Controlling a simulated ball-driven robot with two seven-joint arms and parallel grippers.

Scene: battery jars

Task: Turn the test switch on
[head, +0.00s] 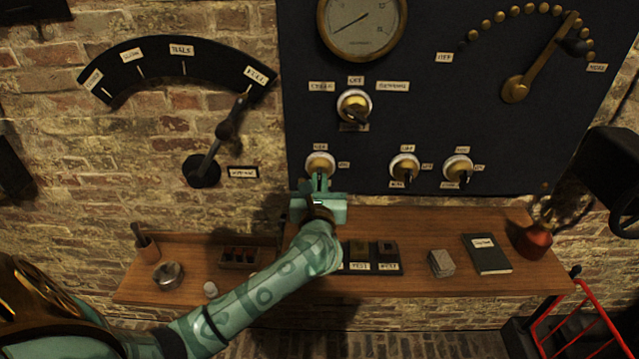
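Three small brass rotary switches with dark levers sit in a row low on the dark panel (450,110). The left switch (320,161), the middle switch (404,165) and the right switch (457,167) have small labels too small to read surely, so I cannot tell by label which is the test switch. My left gripper (320,182) is right at the left switch, fingers pointing up at its lower part and hiding its lever. Whether the fingers grip the lever cannot be told. My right gripper is not in view.
A larger selector knob (354,106) and a round gauge (362,25) are above. A brass arm dial (515,90) is at upper right, a big lever (215,150) at left. The wooden shelf (440,225) below holds a metal bowl (168,275) and a dark book (487,254).

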